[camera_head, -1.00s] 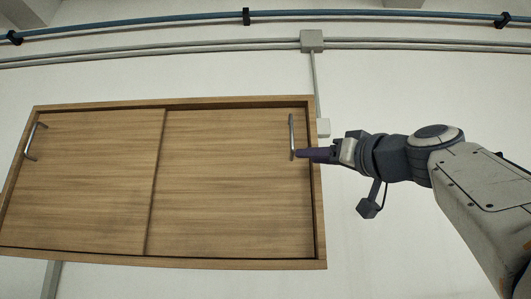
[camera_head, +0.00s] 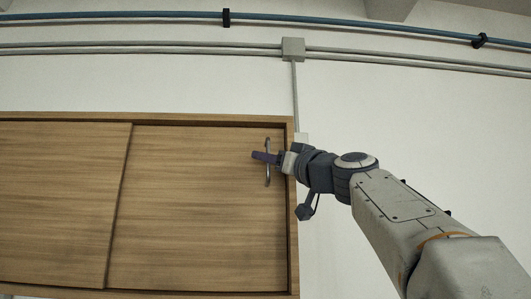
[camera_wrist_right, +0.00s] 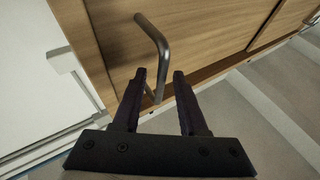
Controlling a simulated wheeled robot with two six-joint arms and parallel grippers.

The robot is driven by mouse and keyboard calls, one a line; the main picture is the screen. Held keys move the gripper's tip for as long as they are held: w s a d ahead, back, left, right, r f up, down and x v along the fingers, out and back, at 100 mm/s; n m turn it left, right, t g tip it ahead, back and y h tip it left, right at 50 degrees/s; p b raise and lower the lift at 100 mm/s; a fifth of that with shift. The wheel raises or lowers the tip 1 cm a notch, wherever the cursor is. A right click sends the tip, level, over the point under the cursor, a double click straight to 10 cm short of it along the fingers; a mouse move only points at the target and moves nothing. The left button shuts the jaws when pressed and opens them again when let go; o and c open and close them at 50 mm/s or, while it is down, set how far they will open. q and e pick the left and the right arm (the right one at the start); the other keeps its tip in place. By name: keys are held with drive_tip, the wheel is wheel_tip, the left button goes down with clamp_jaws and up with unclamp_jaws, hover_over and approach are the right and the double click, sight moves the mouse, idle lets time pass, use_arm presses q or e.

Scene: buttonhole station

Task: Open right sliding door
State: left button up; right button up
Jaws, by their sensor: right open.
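The right sliding door (camera_head: 195,215) is a wooden panel at the right end of a wall cabinet, against the frame's right side. Its handle (camera_head: 267,176) is a slim, upright metal bar near the door's right edge. My right gripper (camera_head: 258,156) reaches it from the right, and its purple fingers cross the bar at about mid-height. In the right wrist view, the handle (camera_wrist_right: 153,40) runs down between the two fingers of the open gripper (camera_wrist_right: 160,76). I cannot tell whether either finger touches it. My left gripper is not in view.
The left sliding door (camera_head: 60,205) meets the right one at a vertical seam. The cabinet frame (camera_head: 292,235) stands close under my right wrist. A grey junction box (camera_head: 293,49) and pipes run along the wall above. The wall right of the cabinet is mostly bare.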

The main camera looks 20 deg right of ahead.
drive_tip(key=shift+c, duration=0.4)
clamp_jaws()
idle(1.1)
